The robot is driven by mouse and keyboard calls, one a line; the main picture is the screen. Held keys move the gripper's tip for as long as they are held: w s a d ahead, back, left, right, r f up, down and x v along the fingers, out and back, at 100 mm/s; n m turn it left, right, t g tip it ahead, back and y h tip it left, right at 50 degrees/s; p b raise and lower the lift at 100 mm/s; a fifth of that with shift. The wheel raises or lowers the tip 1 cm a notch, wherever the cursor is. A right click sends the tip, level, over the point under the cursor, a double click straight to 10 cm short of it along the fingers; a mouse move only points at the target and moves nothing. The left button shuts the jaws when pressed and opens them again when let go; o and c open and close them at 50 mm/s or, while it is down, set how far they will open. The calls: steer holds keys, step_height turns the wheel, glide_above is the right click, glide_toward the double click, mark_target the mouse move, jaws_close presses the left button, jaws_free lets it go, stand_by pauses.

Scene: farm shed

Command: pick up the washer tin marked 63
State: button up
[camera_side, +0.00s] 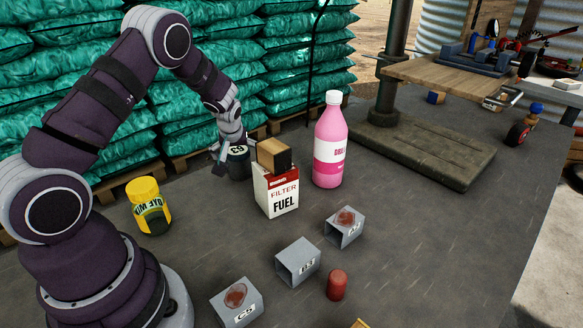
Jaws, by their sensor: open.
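A dark round tin (239,163) with a white label stands on the grey table at the back, behind and left of the fuel filter box. Its label is small and seems to read 63, though I cannot be sure. My gripper (222,152) is open at the tin's upper left side. It partly overlaps the tin in this view, so I cannot tell whether a finger touches it or lies around it.
A fuel filter box (276,194) with a brown block (274,156) on top stands close right of the tin. A pink bottle (330,145) is beyond it. A yellow tin (148,206) stands left. Small grey boxes (298,262) and a red cylinder (337,285) are in front.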

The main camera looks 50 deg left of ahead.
steer(key=shift+w+a+f, duration=0.2)
steer(key=shift+a+f, duration=0.05)
steer(key=shift+f, duration=0.3)
steer(key=shift+r, duration=0.1)
steer(key=c, duration=1.3)
